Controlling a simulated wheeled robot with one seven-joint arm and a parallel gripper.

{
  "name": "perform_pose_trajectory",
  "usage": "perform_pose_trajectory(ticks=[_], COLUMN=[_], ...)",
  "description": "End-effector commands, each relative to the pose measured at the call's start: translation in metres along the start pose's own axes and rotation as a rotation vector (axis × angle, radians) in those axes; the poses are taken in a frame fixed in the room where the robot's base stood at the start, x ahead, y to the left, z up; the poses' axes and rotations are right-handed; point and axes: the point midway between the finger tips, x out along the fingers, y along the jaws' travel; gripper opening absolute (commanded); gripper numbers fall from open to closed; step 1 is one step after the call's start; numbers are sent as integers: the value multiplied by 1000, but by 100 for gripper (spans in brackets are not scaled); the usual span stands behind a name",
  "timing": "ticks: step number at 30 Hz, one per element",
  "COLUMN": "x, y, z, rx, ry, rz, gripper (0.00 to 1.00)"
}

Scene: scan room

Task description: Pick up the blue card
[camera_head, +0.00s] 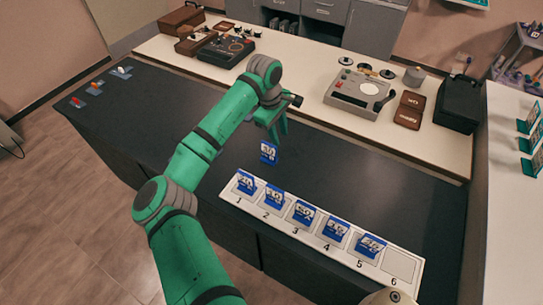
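A blue card (269,153) with white markings is at the tips of my green gripper (277,138), over the dark counter (330,165). The gripper points down and appears shut on the card's upper edge. The card looks upright and clear of the counter, though the small gap is hard to judge. Similar blue cards stand in a white tray (313,245) with numbered slots, nearer the camera. Slots 1 to 5 each hold one, such as the card in slot 3 (302,212). Slot 6 (398,265) is empty.
A white counter behind holds a grey device (358,92), brown boxes (409,108), a black case (460,103) and another dark device (226,50). Small items (96,88) lie at the dark counter's far left. The dark counter is mostly clear around the gripper.

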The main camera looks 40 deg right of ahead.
Motion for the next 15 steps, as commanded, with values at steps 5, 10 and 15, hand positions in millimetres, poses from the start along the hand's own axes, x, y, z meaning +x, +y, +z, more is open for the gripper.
perform_pose_trajectory(ticks=[5,10,15], x=[-14,-11,13], y=[-16,-24,-29], z=[-18,-25,-28], rx=[-80,-112,-114], ry=[79,106,106], rz=[-117,-156,-157], gripper=[31,31,31])
